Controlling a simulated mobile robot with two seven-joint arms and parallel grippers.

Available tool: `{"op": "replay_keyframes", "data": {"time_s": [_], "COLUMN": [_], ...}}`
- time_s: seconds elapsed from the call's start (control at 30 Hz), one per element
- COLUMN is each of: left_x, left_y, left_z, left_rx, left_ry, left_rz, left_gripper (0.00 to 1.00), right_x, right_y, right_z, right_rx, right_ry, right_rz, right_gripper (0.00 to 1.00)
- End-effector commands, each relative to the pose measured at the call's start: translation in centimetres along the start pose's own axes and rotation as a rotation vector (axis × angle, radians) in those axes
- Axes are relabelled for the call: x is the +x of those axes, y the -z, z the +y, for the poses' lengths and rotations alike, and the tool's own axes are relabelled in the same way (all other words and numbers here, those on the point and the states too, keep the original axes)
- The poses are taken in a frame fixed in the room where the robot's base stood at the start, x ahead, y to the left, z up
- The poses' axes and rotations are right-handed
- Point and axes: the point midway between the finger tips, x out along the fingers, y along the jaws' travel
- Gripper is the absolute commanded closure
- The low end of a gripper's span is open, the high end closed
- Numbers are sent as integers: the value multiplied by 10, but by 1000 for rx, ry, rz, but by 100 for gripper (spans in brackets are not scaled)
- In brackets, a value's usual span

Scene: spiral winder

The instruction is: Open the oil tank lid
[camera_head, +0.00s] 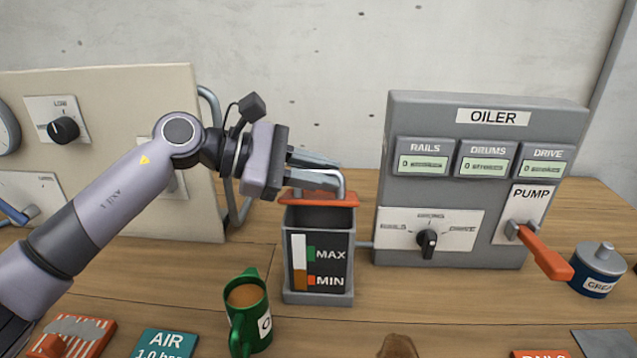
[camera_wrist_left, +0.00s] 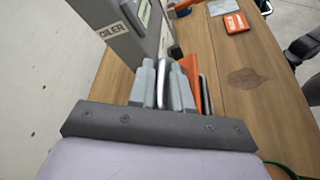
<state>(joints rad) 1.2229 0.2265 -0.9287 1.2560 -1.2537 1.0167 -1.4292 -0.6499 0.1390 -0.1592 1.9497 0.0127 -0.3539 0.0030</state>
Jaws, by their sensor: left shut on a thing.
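The oil tank (camera_head: 318,292) is a grey box with a front level gauge marked MAX and MIN. A grey bar handle (camera_head: 343,186) stands on the lid. My left gripper (camera_head: 330,172) comes in from the left and is shut on the handle, its fingers partly hiding it. In the left wrist view the gripper fingers (camera_wrist_left: 163,85) sit close beside the orange lid (camera_wrist_left: 191,72). My right gripper is not in view.
The OILER panel (camera_head: 480,165) stands right of the tank, with an orange PUMP lever (camera_head: 543,252). A green mug (camera_head: 247,312) of brown liquid stands in front left of the tank. A beige panel (camera_head: 110,150) is behind my left arm. A blue grease pot (camera_head: 598,270) is far right.

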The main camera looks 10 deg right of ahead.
Motion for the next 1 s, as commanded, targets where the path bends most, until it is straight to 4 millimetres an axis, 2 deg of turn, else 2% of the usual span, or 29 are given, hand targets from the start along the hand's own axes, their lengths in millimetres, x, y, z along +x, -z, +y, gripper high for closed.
{"op": "replay_keyframes", "data": {"time_s": [0.4, 0.9, 0.93, 1.0], "left_x": [0, 0, 0, 0], "left_y": [-1, 0, 0, 0], "left_z": [17, 18, 18, 18], "left_rx": [-169, -187, -187, -187], "left_ry": [68, 76, 76, 76], "left_rz": [0, -2, -2, -2], "left_gripper": [100, 100, 75, 75], "right_x": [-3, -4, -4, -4], "right_y": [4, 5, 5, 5], "right_z": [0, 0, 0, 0], "right_rx": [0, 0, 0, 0], "right_ry": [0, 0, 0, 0], "right_rz": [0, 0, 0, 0], "right_gripper": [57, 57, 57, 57]}}
